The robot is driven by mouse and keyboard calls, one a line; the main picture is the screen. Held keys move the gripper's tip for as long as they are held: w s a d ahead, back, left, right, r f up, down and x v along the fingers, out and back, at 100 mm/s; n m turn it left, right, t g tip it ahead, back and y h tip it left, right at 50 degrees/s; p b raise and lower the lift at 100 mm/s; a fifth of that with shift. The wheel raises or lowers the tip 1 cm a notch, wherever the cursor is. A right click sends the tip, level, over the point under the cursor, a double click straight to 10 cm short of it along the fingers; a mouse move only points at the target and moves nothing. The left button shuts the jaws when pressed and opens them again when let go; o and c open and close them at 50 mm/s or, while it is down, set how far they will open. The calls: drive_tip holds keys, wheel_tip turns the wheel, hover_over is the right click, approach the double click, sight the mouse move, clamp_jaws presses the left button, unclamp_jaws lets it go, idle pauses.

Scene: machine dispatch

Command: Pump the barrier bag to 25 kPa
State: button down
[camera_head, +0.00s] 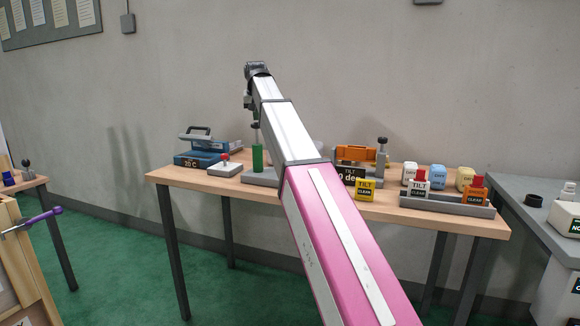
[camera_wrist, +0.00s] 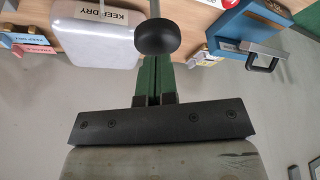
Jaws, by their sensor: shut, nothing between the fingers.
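The pump has a green barrel (camera_head: 257,157) standing on a grey base on the table, with a black knob above it. In the wrist view the black knob (camera_wrist: 165,37) is on a thin metal rod, at the ends of my fingers. The barrier bag (camera_wrist: 92,40) is pale and puffy with a KEEP DRY label, at upper left in the wrist view; my arm mostly hides it in the head view. My gripper (camera_wrist: 154,68) is shut and empty, its green fingers together. The knob overlaps the fingertips; I cannot tell whether they touch. No pressure reading is legible.
On the wooden table (camera_head: 200,179), a blue 20 C device (camera_head: 200,159) and a grey box with a red button (camera_head: 225,168) stand left of the pump. An orange tilt device (camera_head: 355,154) and several small labelled blocks stand at right. A grey bench (camera_head: 520,195) adjoins the table.

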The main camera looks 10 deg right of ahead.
drive_tip(key=shift+f, duration=1.55)
drive_tip(key=shift+r, duration=2.1)
drive_tip(key=shift+f, duration=2)
drive_tip(key=shift+r, duration=2)
